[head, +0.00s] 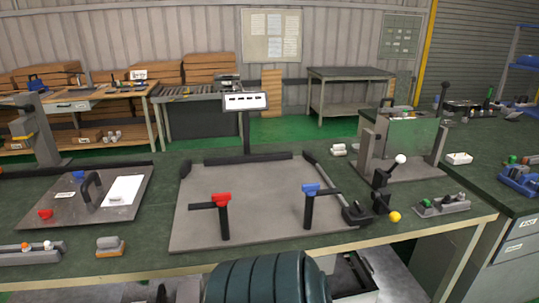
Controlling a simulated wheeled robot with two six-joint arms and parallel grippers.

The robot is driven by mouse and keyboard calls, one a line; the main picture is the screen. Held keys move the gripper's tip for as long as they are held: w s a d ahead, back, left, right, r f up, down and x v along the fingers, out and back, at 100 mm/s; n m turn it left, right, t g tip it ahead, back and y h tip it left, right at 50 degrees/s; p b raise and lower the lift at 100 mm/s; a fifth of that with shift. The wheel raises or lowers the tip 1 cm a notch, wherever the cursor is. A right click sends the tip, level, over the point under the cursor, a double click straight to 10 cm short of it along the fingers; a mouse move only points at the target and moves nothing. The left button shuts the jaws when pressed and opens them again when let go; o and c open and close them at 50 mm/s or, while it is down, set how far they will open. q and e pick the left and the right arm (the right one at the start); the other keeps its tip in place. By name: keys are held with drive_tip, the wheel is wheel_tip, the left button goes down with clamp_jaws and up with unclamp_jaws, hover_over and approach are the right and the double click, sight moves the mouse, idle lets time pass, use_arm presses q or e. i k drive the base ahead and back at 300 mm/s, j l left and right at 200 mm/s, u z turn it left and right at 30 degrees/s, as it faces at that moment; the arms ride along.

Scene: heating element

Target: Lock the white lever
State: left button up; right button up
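The white lever is a black handle with a white ball knob (400,159), seen in the head view at the right of the workbench. It rises tilted up and to the right, in front of a grey fixture frame (440,143). Below it, a second black handle ends in a yellow ball knob (395,217), low near the bench's front edge. A black curved part (354,214) sits beside them at the right corner of the grey plate. Whether the white lever is locked cannot be told from this view. Neither of my grippers is in view.
The grey plate (265,200) carries a red-topped post (223,200) and a blue-topped post (311,190). A panel with a black handle (92,190) lies at left. Small block holders (443,205) stand right of the yellow knob. A white sign (246,101) stands behind the plate.

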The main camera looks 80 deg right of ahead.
sight(400, 159)
drive_tip(key=z, duration=3.65)
